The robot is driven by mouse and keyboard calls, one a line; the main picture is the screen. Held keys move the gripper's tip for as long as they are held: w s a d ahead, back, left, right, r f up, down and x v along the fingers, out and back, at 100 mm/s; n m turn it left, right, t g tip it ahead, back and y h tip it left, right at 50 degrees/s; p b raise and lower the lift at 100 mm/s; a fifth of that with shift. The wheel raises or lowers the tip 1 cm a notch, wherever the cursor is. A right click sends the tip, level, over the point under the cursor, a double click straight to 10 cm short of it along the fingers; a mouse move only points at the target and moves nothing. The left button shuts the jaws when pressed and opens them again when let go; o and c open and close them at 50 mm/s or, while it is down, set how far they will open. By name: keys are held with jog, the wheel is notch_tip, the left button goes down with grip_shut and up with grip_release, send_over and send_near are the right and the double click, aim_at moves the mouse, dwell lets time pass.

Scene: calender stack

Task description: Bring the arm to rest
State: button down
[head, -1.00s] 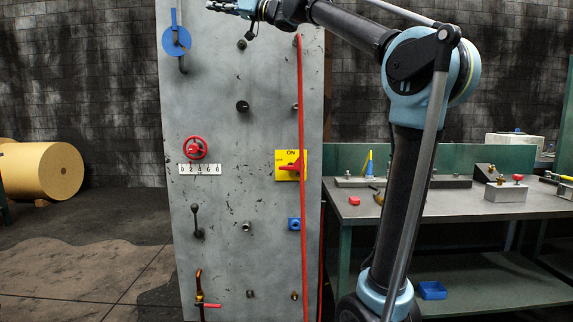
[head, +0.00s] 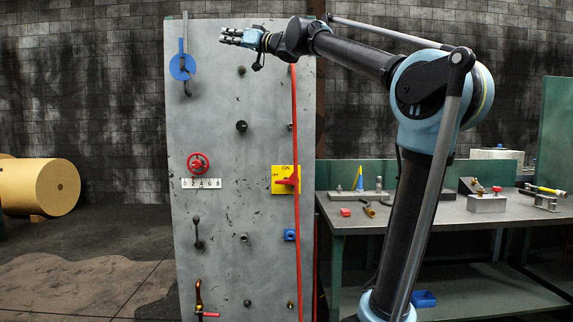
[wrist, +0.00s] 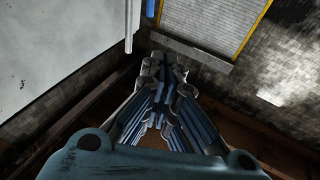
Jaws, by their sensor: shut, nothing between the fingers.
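My gripper (head: 231,37) is at the upper part of the grey panel (head: 215,120) in the head view, pointing left. It appears in front of the panel's top, to the right of the blue disc. In the wrist view the fingers of my gripper (wrist: 178,70) are together and hold nothing. My arm rises from the lower right of the head view, bends at its blue elbow and reaches left to the gripper.
The panel carries a blue disc (head: 182,67) on a hook, a red valve wheel (head: 198,163), a yellow switch plate (head: 285,180) and a red hose (head: 297,240). A workbench (head: 450,212) with tools stands at right. Paper rolls (head: 45,187) lie at left, with open floor before them.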

jog(key=w+d+f+m+t+h, duration=0.4)
jog(key=d+f+m+h, duration=0.3)
jog(key=d+f, duration=0.6)
jog(key=w+d+f+m+t+h, duration=0.35)
jog(key=d+f+h, duration=0.55)
jog(key=d+f, duration=0.4)
jog(key=s+d+f+m+g+h, duration=0.15)
jog(key=s+d+f, duration=0.4)
jog(key=f, duration=0.55)
jog(key=s+d+f+m+g+h, duration=0.15)
jog(key=s+d+f+g, duration=0.35)
jog(key=f, duration=0.6)
jog(key=s+d+f+g+h, duration=0.1)
jog(key=s+d+f+h, duration=0.15)
jog(key=s+f, duration=0.65)
jog(key=s+f+g+y, duration=0.1)
jog(key=s+f+g, duration=0.2)
jog(key=s+f, duration=0.5)
jog(key=s+f+n+g+y, duration=0.1)
jog(key=s+f+g, duration=0.2)
jog(key=s+f, duration=0.6)
jog(key=s+x, duration=0.1)
jog(key=x, duration=0.5)
jog(key=shift+s+f, duration=0.25)
jog(key=shift+f, duration=0.1)
jog(key=shift+a, duration=0.15)
